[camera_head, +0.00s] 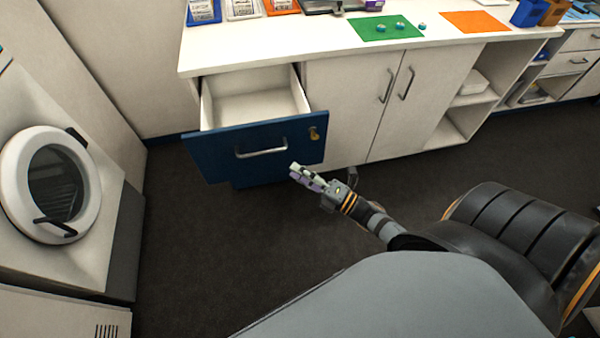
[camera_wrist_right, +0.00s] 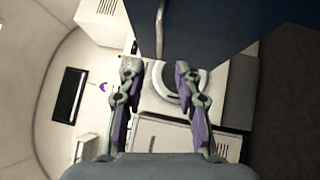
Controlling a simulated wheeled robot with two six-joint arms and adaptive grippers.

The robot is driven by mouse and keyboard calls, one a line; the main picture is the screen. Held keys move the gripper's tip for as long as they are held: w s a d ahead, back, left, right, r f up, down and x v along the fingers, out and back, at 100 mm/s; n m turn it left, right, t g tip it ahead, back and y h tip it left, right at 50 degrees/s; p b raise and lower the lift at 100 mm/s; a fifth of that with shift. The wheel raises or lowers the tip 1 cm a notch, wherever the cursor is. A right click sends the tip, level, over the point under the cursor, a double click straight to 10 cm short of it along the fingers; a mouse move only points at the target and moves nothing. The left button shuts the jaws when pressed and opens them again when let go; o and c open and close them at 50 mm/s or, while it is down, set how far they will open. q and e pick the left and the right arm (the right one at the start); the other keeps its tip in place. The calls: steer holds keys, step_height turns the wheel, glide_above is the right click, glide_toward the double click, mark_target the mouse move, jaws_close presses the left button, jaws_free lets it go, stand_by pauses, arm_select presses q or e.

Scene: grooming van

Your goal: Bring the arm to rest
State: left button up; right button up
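My right gripper (camera_head: 298,174) is in front of the lower right part of the open drawer's blue front (camera_head: 220,154). In the right wrist view its two fingers (camera_wrist_right: 157,70) are spread apart with nothing between them. The drawer's bar handle (camera_head: 262,150) is up and to the left of the fingertips and looks clear of them. The handle also shows in the right wrist view (camera_wrist_right: 159,32), beyond the fingers and beside the blue panel (camera_wrist_right: 210,28). The drawer's inside (camera_head: 250,105) looks empty. My left gripper is not in view.
The white counter (camera_head: 300,48) carries a green mat (camera_head: 385,28) with small items, an orange mat (camera_head: 473,21) and trays at its back. Closed cabinet doors (camera_head: 350,105) are right of the drawer. A round-door machine (camera_head: 60,185) stands left. Dark floor (camera_head: 210,240) between is clear.

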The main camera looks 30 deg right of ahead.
stand_by(0.4)
steer(key=s+d+f+m+g+h+p, duration=0.4)
steer(key=f+m, duration=0.4)
steer(key=f, duration=0.4)
steer(key=s+d+f+m+g+h+p, duration=0.2)
steer(key=s+d+f+m+h, duration=0.35)
steer(key=f, duration=0.65)
steer(key=s+a+f+m+g+p, duration=0.1)
steer(key=s+f+m+g, duration=0.4)
steer(key=s, duration=0.6)
steer(key=s+a+f+m+g+p, duration=0.2)
steer(key=s+f+m+g, duration=0.3)
steer(key=s, duration=0.7)
step_height(320, 180, down, 2)
steer(key=shift+s+a+f+m+h, duration=0.25)
steer(key=shift+m+h, duration=0.2)
steer(key=shift+m, duration=0.4)
steer(key=shift+d+r, duration=0.1)
